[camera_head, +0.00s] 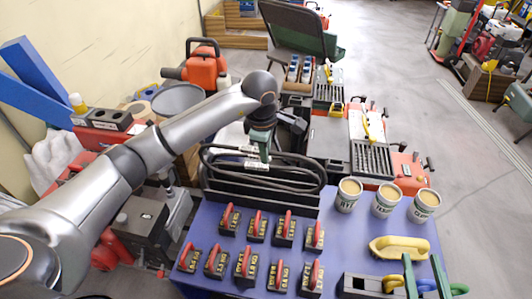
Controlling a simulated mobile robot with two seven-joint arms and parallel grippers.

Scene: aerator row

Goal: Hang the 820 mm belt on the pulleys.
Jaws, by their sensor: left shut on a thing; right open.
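Black belts (300,183) lie as long loops in and over a black rack (232,197) at the back of the blue table. White tags show by the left gripper; their print is too small to read, so I cannot tell which belt is the 820 mm one. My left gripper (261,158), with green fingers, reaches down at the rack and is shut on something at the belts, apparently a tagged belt. My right gripper (423,256) shows as two green fingers, apart and empty, at the lower right. I cannot make out the pulleys.
Several black blocks with red handles (245,267) stand in rows on the blue table (341,248). Three labelled cups (385,200) stand at the right, with a yellow-handled brush (399,247) before them. Red and grey machines (395,165) stand behind.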

